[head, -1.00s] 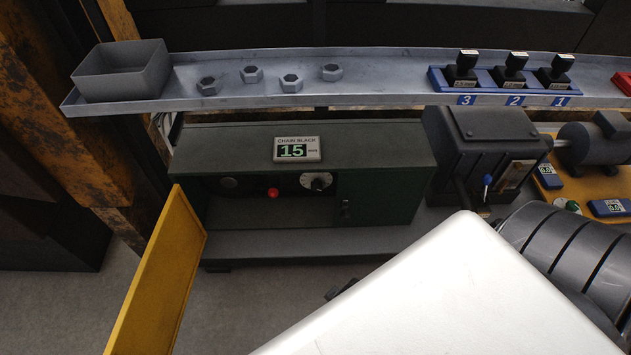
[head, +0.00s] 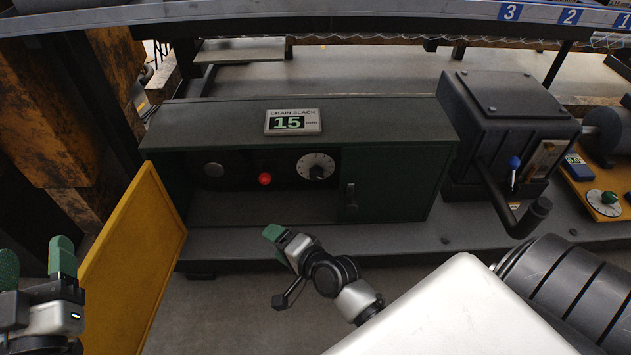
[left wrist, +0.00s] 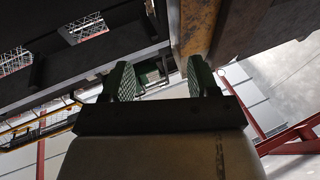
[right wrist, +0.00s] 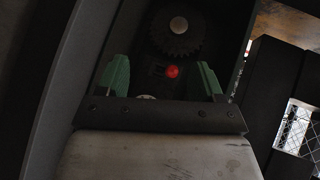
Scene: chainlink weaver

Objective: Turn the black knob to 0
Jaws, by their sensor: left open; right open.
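The black knob (head: 317,171) sits on a white round dial on the front of the dark green cabinet (head: 391,190). Its exact setting is too small to read. A display (head: 292,122) labelled CHAIN SLACK on the cabinet top reads 15. My right gripper (head: 277,267) is open and empty, in front of and below the knob, apart from it. In the right wrist view, a small pale edge, perhaps the dial (right wrist: 147,97), shows just above the gripper's base; the rest is hidden. My left gripper (head: 35,260) is open and empty at the far left.
A red button (head: 265,179) and a dark round gear (right wrist: 177,30) are left of the knob. A yellow door (head: 135,262) stands open at the cabinet's left. A latch handle (head: 350,196) is right of the knob. A crank box (head: 510,125) stands further right.

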